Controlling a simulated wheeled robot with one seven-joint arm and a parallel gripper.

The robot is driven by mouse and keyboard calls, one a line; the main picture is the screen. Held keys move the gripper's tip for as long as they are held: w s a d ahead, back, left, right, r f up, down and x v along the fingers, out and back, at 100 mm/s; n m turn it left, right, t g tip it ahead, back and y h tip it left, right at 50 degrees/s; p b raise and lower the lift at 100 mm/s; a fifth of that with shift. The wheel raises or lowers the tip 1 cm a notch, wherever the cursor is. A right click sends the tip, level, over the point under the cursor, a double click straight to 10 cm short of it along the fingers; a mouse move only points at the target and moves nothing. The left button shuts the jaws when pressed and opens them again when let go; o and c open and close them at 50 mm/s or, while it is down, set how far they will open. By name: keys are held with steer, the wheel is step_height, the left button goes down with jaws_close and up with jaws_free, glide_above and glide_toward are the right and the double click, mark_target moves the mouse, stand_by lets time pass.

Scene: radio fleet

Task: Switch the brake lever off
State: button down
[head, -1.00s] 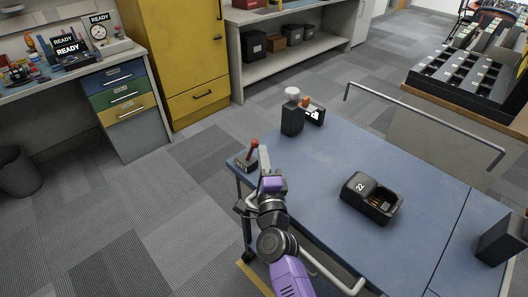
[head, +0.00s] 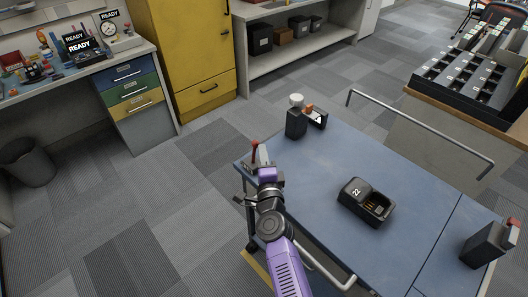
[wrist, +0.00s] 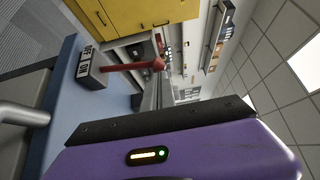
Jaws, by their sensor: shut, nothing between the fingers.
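The brake lever (head: 254,152) is a red handle on a small dark base at the left corner of the blue cart top (head: 320,180). My gripper (head: 263,156) is shut and empty, just to the right of the lever in the head view. It hides part of the base, and I cannot tell whether it touches the lever.
A black charger marked 22 (head: 365,201) sits mid-cart. A dark holder with a white top (head: 296,118) stands at the back, and a dark box (head: 484,246) at the right. A metal rail (head: 420,130) runs along the far side. The cart top between them is clear.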

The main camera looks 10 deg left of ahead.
mark_target(254, 145)
steer(key=shift+w+a+r+p, duration=0.3)
steer(key=shift+r+p, duration=0.05)
steer(key=shift+p, duration=0.3)
steer(key=shift+w+a+r, duration=0.25)
steer(key=shift+w+a, duration=0.1)
steer(key=shift+a, duration=0.2)
steer(key=shift+w+a+r, duration=0.25)
steer(key=shift+w+a, duration=0.3)
steer(key=shift+a, duration=0.15)
steer(key=shift+w+a+r+b, duration=0.1)
steer(key=shift+w+a+b, duration=0.9)
steer(key=shift+a, duration=0.35)
steer(key=shift+w, duration=0.1)
